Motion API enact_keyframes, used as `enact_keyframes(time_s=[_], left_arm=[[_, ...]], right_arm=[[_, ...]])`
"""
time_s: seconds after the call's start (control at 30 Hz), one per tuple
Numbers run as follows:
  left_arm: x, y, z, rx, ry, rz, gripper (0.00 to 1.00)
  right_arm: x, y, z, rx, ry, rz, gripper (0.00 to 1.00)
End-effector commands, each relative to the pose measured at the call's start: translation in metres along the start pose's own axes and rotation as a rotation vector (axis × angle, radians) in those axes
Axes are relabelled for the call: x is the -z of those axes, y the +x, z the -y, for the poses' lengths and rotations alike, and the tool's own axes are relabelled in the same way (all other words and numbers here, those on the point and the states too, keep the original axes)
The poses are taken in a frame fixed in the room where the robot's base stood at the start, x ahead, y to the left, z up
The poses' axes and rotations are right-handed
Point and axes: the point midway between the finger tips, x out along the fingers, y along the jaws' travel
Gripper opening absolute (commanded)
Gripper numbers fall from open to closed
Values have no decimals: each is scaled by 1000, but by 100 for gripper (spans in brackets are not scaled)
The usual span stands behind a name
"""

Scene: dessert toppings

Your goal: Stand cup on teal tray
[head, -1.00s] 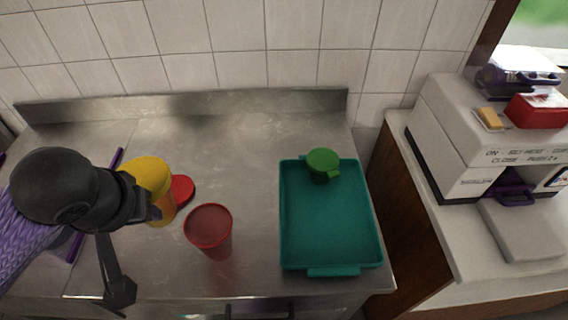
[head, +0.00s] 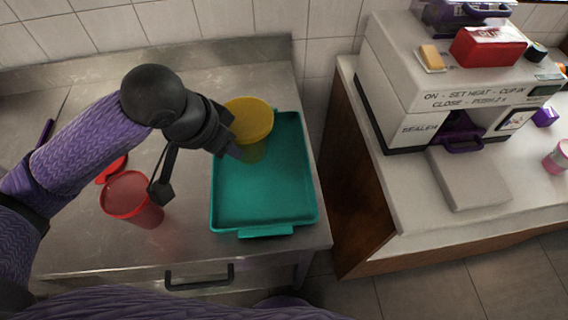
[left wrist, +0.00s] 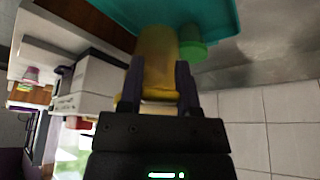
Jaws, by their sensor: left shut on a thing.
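My left gripper (head: 232,146) is shut on a yellow cup (head: 250,118) and holds it over the far left part of the teal tray (head: 265,230). The left wrist view shows the yellow cup (left wrist: 157,62) between the two fingers (left wrist: 160,85), with the teal tray (left wrist: 110,15) beyond it. I cannot tell whether the cup's base touches the tray. My right gripper is not in view.
A red cup (head: 132,199) stands left of the tray, with a red round piece (head: 111,170) behind it. A white sealer machine (head: 440,100) stands on the counter at right. The tray's front half is clear.

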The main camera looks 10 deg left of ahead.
Motion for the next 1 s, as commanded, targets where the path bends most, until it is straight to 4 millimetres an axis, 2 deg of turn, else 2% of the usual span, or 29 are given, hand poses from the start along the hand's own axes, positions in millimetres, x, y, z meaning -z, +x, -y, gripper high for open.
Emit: enact_keyframes(time_s=[0.4, 0.57, 0.8, 1.0], left_arm=[[-4, 8, 4, -243, 572, 0, 0], [-6, 10, 6, -314, 748, -1, 0], [-28, 62, 5, -329, 784, 1, 0], [-40, 90, 6, -328, 783, 2, 0]], right_arm=[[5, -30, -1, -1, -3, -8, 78], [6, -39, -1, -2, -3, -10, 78], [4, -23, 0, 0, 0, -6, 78], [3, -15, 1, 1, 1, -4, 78]])
